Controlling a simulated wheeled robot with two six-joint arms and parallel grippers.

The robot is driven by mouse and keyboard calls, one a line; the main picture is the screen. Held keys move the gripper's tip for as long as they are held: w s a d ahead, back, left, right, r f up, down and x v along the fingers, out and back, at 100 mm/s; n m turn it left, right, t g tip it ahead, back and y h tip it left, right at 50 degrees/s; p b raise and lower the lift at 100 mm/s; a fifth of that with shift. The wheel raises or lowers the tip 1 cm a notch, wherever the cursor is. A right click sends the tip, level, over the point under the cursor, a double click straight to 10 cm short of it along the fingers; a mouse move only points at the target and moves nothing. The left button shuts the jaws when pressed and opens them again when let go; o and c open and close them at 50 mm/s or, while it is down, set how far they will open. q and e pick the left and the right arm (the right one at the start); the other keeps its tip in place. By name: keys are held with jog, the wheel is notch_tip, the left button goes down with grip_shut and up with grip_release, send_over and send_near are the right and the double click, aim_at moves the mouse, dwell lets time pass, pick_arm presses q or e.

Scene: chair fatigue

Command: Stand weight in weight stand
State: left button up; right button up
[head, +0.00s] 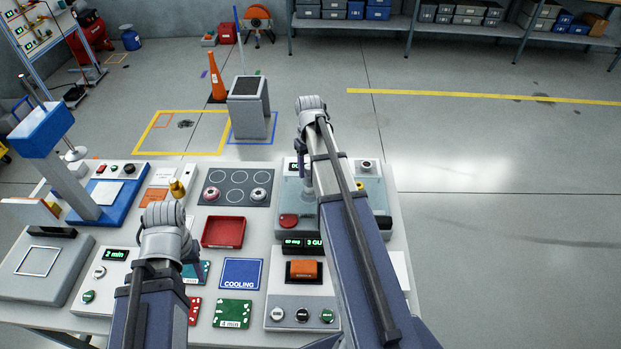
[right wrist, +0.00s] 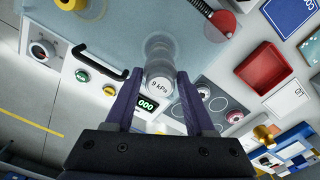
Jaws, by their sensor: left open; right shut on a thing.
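My right gripper (head: 305,188) is above the clear-topped machine at the right of the bench. In the right wrist view its fingers (right wrist: 159,98) are shut on a grey cylindrical weight (right wrist: 160,68) whose pale round face reads "9 kPa". In the head view my own arm hides most of this weight. The weight stand looks to be the dark panel with several ringed places (head: 247,186), left of the right gripper. One weight (head: 210,193) stands at its front left, another (head: 259,193) at its front right. My left gripper (head: 190,258) is open, low over the bench's front left, partly hidden by its wrist.
The clear-topped machine (head: 372,190) has a dark handle (right wrist: 98,60) and a display (right wrist: 147,104). A red tray (head: 223,232) lies in front of the panel. A brass piece (head: 177,188) stands left of it. A blue press (head: 43,130) rises at far left.

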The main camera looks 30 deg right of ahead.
jog(key=shift+r+p, duration=1.3)
jog(key=shift+r, duration=0.1)
notch_tip(320, 180, up, 4)
jog(key=p, duration=0.4)
